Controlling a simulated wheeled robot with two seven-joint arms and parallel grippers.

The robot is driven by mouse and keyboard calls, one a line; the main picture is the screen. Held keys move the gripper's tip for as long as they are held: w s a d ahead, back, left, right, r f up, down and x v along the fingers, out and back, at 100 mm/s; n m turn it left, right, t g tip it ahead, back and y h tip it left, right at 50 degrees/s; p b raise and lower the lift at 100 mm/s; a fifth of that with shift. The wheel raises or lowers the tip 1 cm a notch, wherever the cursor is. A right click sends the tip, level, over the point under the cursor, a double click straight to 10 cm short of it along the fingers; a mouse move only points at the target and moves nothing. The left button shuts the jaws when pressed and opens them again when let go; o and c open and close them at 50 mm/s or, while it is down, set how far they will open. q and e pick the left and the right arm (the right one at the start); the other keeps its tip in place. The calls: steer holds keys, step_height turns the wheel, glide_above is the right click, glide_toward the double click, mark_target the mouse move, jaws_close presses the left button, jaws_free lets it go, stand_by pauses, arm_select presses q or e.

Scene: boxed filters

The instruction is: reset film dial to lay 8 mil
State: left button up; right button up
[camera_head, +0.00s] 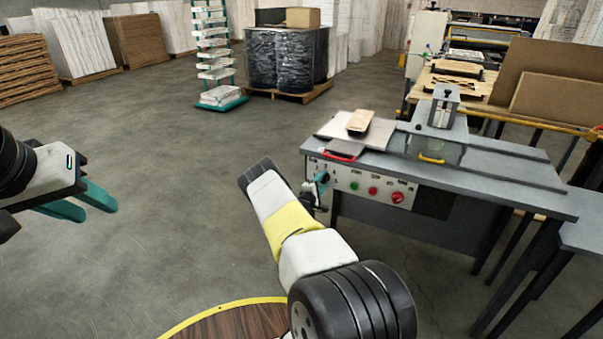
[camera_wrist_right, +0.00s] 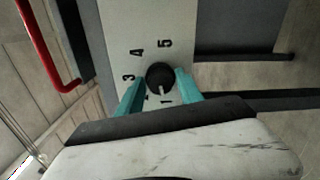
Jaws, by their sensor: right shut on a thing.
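The film dial (camera_wrist_right: 160,76) is a round black knob on a pale panel (camera_wrist_right: 146,20) in the right wrist view, with the digits 1, 3, 4 and 5 readable around it. A pale mark on the knob points down, near the 1. Another digit at lower left is partly hidden. My right gripper (camera_wrist_right: 160,92) is shut on the knob, one teal finger on each side. In the head view my right gripper (camera_head: 321,188) is at the left end of the grey machine's front panel (camera_head: 365,187), where the arm hides the dial. My left gripper (camera_head: 88,202) is open and empty over the floor.
The grey machine (camera_head: 497,167) has green and red buttons on its front; sheets and a small box (camera_head: 360,120) lie on top. A red handle (camera_wrist_right: 47,50) is beside the dial panel. A wrapped pallet load (camera_head: 283,57) stands behind. The floor on the left is clear.

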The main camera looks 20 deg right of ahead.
steer(key=shift+a+f, duration=0.1)
steer(key=o, duration=1.2)
steer(key=v, duration=0.7)
steer(key=shift+s+a, duration=0.25)
steer(key=shift+s, duration=0.05)
